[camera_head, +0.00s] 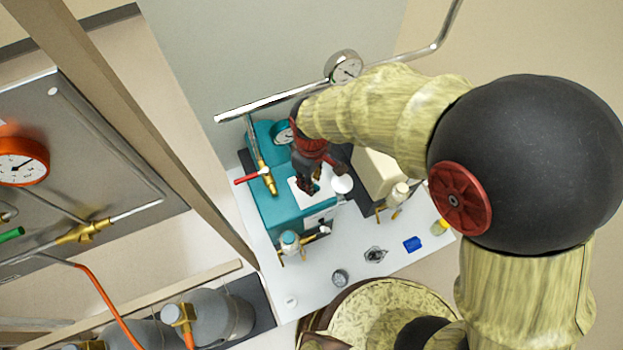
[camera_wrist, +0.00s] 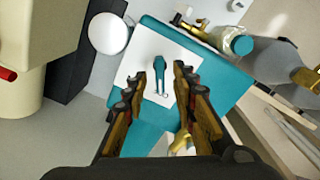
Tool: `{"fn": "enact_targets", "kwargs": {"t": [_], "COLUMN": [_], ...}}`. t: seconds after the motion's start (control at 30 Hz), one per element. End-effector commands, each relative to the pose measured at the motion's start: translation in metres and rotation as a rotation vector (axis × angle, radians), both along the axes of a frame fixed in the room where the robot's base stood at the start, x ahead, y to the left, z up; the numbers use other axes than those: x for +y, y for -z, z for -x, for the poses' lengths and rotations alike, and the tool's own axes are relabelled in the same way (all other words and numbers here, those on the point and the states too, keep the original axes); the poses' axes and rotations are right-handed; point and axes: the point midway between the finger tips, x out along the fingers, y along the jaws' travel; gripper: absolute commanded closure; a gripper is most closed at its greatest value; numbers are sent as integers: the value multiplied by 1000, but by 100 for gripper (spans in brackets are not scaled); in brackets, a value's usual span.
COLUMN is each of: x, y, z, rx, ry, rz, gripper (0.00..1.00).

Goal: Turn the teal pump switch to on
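The teal pump (camera_head: 275,203) stands on a white bench with a white plate (camera_wrist: 141,50) on it. In the wrist view the teal switch (camera_wrist: 159,72) sits on this plate, its lever pointing down the picture. My gripper (camera_wrist: 161,80) is open, with one finger on each side of the switch in the picture. I see no finger clearly touching it, and the depth between them is hard to judge. In the head view my gripper (camera_head: 308,187) is over the white plate and hides the switch.
A white round knob (camera_head: 342,184) is beside my gripper. A beige unit (camera_head: 378,175) stands right. Small items, including a blue one (camera_head: 412,244), lie on the bench (camera_head: 318,262).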

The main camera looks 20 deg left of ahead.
Motion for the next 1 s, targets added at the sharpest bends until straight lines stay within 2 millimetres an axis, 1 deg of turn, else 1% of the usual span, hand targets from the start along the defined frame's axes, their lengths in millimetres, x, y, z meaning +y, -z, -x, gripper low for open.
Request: {"fn": "enact_targets", "kwargs": {"t": [0.2, 0.67, 1.0], "x": [0, 0, 0], "y": [0, 0, 0], "z": [0, 0, 0], "rx": [0, 0, 0], "ry": [0, 0, 1], "rz": [0, 0, 0], "gripper": [73, 99, 100]}}
